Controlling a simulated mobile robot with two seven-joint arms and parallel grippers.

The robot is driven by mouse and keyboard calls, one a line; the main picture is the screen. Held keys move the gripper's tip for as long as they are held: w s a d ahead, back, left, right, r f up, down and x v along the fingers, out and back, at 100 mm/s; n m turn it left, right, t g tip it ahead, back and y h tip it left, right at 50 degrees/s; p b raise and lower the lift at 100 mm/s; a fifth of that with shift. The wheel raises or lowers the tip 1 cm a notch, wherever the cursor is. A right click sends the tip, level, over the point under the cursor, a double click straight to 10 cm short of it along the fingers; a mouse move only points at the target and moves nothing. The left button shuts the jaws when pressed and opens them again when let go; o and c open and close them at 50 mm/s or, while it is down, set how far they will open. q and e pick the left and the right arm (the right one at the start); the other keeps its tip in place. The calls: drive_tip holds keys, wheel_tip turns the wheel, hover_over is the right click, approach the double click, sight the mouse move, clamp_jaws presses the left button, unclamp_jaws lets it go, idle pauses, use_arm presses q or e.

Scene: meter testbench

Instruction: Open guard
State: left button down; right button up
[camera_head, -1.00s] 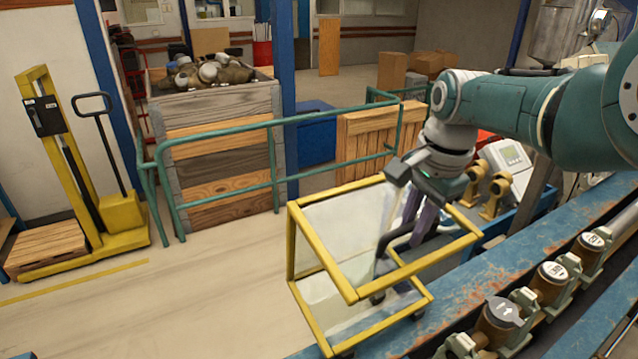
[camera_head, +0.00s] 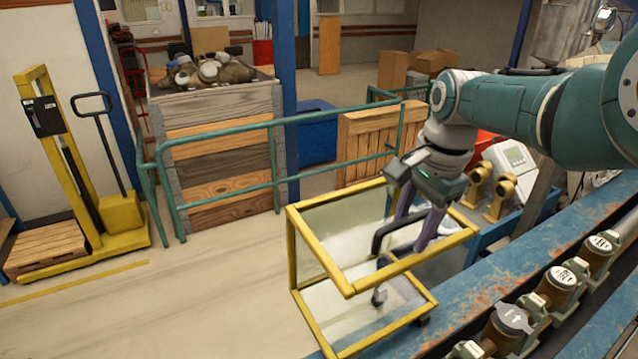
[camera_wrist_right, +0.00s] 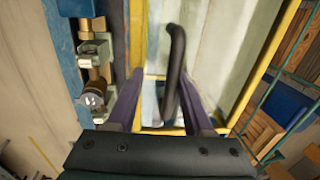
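The guard is a clear-panelled box with a yellow frame (camera_head: 313,257), standing along the blue test bench (camera_head: 505,282). Its black curved handle (camera_head: 383,226) rises near my right gripper (camera_head: 416,236). The gripper points down at the guard with its two purple fingers apart. In the right wrist view, the black handle (camera_wrist_right: 174,75) appears between the spread fingers (camera_wrist_right: 162,108), closer to the right one. I cannot tell whether either finger touches it. A yellow frame bar (camera_wrist_right: 136,40) runs up beside the left finger. My left gripper is not in view.
Several brass meters (camera_head: 557,287) line the bench at the lower right. A green railing (camera_head: 230,134) and wooden crate (camera_head: 222,150) stand behind the guard. A yellow pallet stacker (camera_head: 120,215) is at the left. The floor left of the guard is clear.

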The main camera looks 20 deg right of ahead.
drive_tip(key=r+p, duration=0.2)
drive_tip(key=r, duration=0.1)
drive_tip(key=r+p, duration=0.2)
drive_tip(key=shift+s+r, duration=0.15)
drive_tip(key=shift+s, duration=0.25)
drive_tip(key=shift+s+r, duration=0.25)
drive_tip(key=shift+r, duration=0.9)
drive_tip(key=shift+s+r, duration=0.2)
drive_tip(key=shift+r, duration=0.9)
